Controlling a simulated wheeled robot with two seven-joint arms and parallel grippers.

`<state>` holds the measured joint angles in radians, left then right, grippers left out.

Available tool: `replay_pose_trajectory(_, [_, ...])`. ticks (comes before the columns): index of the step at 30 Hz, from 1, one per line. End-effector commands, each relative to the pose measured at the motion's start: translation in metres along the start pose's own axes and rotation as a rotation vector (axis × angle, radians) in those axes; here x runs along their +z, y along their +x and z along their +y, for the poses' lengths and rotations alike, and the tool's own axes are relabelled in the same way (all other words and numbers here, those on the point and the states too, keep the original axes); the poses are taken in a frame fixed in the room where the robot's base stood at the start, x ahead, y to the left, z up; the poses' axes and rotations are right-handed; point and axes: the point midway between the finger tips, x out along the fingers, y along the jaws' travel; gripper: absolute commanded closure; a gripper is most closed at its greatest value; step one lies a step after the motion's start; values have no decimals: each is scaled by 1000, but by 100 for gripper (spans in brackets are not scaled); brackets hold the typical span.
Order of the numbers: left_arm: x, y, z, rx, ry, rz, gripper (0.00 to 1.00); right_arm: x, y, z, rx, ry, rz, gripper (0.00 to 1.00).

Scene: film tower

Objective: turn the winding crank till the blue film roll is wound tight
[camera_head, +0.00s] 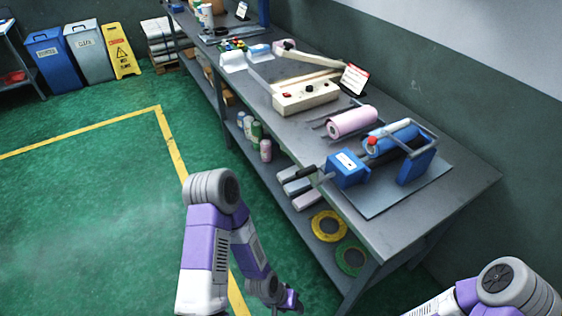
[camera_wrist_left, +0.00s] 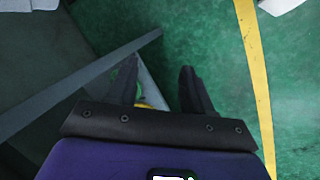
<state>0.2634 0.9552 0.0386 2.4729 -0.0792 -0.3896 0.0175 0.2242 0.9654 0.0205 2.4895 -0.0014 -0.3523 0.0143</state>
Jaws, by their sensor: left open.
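The blue film roll (camera_head: 398,131) lies on the winding stand on the bench, within a grey frame, with a red knob at its near end. The blue gearbox (camera_head: 347,170) stands in front of it. The winding crank (camera_head: 302,172) reaches left from the gearbox, past the bench's front edge, with a dark handle. My left gripper (camera_head: 291,301) hangs low in front of the bench, well below and apart from the crank. In the left wrist view its two dark fingers (camera_wrist_left: 160,88) are spread and empty above the floor. My right gripper is out of view.
A pink roll (camera_head: 352,122) and a cream control box (camera_head: 306,96) lie farther along the bench. The lower shelf holds a yellow ring (camera_head: 328,226) and a green ring (camera_head: 352,258). The green floor left of the bench is clear.

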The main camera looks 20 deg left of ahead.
Motion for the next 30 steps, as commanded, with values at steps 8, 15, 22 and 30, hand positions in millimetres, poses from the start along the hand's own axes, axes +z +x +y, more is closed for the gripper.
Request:
replay_pose_trajectory(8, [-141, -114, 39, 240, 247, 517, 49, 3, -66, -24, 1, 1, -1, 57])
replay_pose_trajectory(15, [-214, -260, 54, 404, 534, 975, 49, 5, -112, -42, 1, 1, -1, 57])
replay_pose_trajectory(22, [-221, -332, 57, 478, 719, 1162, 49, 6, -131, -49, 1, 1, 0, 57])
replay_pose_trajectory(30, [-234, -332, 75, 496, 756, 1186, 49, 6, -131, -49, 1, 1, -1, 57])
